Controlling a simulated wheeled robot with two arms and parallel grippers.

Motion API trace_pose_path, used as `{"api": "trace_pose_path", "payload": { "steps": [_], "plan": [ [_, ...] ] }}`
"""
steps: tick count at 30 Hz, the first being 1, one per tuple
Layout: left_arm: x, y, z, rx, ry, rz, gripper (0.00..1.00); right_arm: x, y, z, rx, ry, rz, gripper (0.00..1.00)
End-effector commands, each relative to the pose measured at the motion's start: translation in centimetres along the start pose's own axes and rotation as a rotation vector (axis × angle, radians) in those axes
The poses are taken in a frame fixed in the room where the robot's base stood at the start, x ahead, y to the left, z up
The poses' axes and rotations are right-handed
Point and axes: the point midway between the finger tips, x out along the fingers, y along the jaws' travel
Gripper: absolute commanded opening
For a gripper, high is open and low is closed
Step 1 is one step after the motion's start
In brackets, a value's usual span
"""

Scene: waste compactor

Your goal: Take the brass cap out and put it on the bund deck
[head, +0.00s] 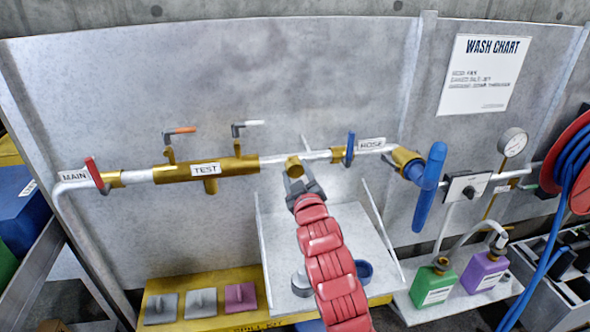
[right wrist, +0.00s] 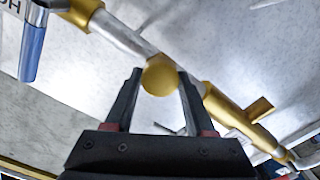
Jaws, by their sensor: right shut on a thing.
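The brass cap (head: 293,167) is a short round brass piece at the pipe, between the TEST section and the HOSE valve. My right gripper (head: 296,182) reaches up to it and is shut on it. In the right wrist view the round face of the brass cap (right wrist: 160,75) sits between the two dark fingers of the right gripper (right wrist: 161,84), with the pipe right behind. I cannot tell whether the cap is still seated in the pipe. A yellow deck (head: 200,277), perhaps the bund deck, lies low below the pipe. My left gripper is not in view.
A grey tray (head: 276,252) with upright sides stands behind my right arm. Several plates with grips (head: 201,303) sit on the yellow deck. A blue-handled hose nozzle (head: 430,185), green bottle (head: 433,282) and purple bottle (head: 485,272) are at the right.

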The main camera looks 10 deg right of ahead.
Motion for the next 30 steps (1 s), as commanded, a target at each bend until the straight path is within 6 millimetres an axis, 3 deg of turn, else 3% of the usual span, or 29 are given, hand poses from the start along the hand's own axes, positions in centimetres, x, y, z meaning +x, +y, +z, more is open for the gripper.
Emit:
{"api": "trace_pose_path", "payload": {
  "steps": [9,22,30],
  "plan": [
    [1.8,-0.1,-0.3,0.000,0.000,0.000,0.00,-0.1,0.1,-0.2,-0.372,0.001,-0.001,0.00],
    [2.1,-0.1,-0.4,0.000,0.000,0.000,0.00,0.0,0.1,-0.2,-0.445,0.001,0.001,0.00],
    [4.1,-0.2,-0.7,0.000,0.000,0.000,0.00,-0.1,0.1,-0.2,-0.775,0.000,-0.002,0.00]
  ]
}}
